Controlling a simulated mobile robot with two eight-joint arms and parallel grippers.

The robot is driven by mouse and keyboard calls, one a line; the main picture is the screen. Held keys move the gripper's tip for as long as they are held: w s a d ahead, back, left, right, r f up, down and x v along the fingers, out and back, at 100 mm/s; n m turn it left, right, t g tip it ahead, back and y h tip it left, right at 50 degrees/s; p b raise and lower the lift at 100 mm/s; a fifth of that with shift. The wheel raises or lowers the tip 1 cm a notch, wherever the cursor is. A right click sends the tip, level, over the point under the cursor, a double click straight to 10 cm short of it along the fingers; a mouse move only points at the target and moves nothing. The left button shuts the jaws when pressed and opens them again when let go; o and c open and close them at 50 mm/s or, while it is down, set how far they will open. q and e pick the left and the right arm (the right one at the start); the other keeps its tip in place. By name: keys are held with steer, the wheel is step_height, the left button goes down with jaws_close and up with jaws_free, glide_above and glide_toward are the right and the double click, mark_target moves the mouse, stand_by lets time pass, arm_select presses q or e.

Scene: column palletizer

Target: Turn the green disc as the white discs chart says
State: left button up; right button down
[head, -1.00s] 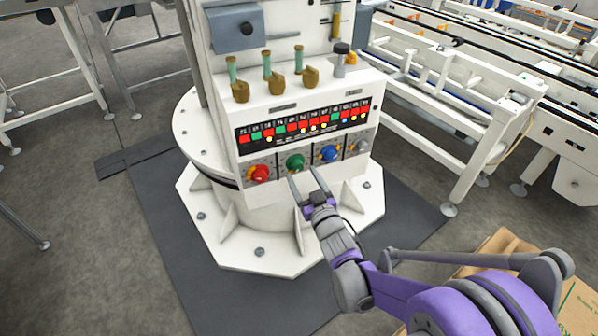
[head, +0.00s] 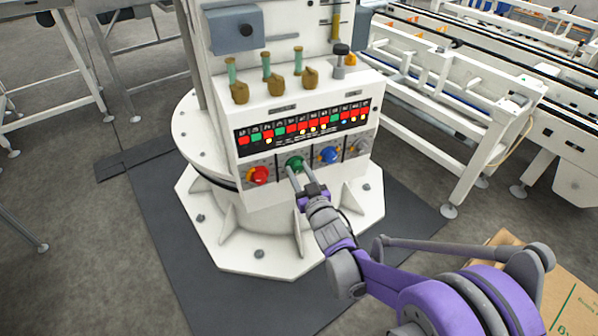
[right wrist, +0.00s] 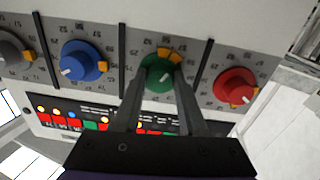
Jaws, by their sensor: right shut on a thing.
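The green disc (head: 295,163) is a round knob on the lower front of the white control panel, between the red disc (head: 258,175) and the blue disc (head: 330,155). My right gripper (head: 298,174) is shut on the green disc, one finger at each side. Numbers ring each disc, too small to read surely. The chart strip (head: 302,129) above has several red and green cells with lit dots. My left gripper is not seen.
A grey disc (right wrist: 12,52) is at the end of the row, beyond the blue one. Several levers with brown handles (head: 274,84) stand on the ledge above. White conveyor frames (head: 455,100) are at right, a cardboard box (head: 560,285) lower right.

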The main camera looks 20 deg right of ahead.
steer(key=shift+n, duration=0.4)
steer(key=n+p, duration=0.1)
steer(key=n, duration=0.4)
steer(key=shift+n, duration=0.3)
steer(key=n, duration=0.5)
steer(key=shift+d+n+p, duration=0.1)
steer(key=shift+n+p, duration=0.2)
steer(key=shift+c, duration=2.3)
jaws_free()
steer(key=s+d, duration=0.1)
steer(key=s, duration=0.9)
steer(key=shift+s+f+p, duration=0.2)
steer(key=shift+s+p, duration=0.2)
steer(key=shift+p, duration=0.05)
